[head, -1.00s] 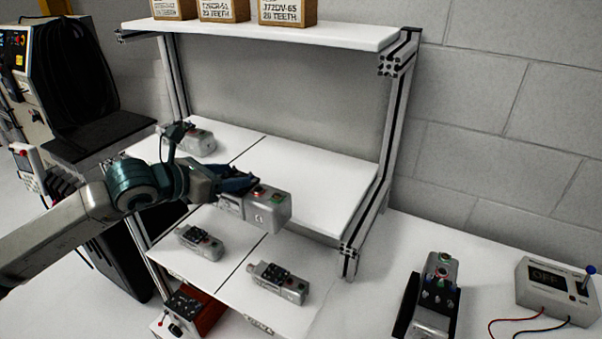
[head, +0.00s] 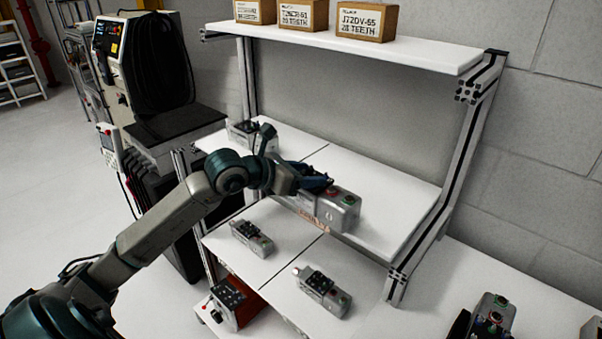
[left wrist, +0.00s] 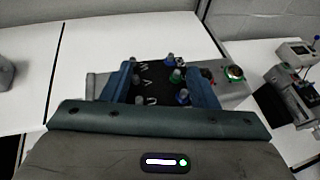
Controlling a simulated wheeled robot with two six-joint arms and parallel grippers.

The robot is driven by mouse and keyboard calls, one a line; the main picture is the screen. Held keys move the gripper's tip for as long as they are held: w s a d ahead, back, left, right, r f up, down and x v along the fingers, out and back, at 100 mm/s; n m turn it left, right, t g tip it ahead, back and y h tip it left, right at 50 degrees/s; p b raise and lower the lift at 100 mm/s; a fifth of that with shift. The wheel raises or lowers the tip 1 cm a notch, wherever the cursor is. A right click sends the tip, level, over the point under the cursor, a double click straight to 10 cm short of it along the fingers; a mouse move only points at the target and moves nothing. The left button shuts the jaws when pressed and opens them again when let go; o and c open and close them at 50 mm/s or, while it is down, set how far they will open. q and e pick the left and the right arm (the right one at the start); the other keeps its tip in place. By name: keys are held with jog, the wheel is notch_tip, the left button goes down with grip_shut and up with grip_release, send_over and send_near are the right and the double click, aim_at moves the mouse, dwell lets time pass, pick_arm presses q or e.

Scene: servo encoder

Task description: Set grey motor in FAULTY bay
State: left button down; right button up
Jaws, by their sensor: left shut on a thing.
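My left gripper (head: 316,183) is shut on a grey motor (head: 340,212). The motor has a red and a green button on its silver end and lies roughly level at the front of the right bay of the middle shelf (head: 400,212). I cannot tell whether it touches the shelf. In the left wrist view the blue fingers (left wrist: 170,85) grip both sides of the motor's dark, knobbed part, and its silver end (left wrist: 232,92) sticks out to the right. An orange-red label (head: 314,224) on the shelf edge is partly hidden and unreadable. My right gripper is out of view.
Another grey motor (head: 240,133) stands in the middle shelf's left bay. Two more motors (head: 252,238) (head: 322,291) lie on the lower shelf, and a red unit (head: 236,303) is below. Boxes (head: 365,22) stand on the top shelf. A rack post (head: 440,190) is at right.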

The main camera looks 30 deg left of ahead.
pick_arm(q)
jog(key=w+f+p, duration=0.4)
jog(key=w+p, duration=0.4)
jog(key=w, duration=0.4)
jog(key=shift+d, duration=0.3)
jog(key=shift+f, duration=0.2)
jog(key=c, duration=0.5)
grip_release()
jog(key=shift+s+f, duration=0.1)
jog(key=shift+s, duration=0.15)
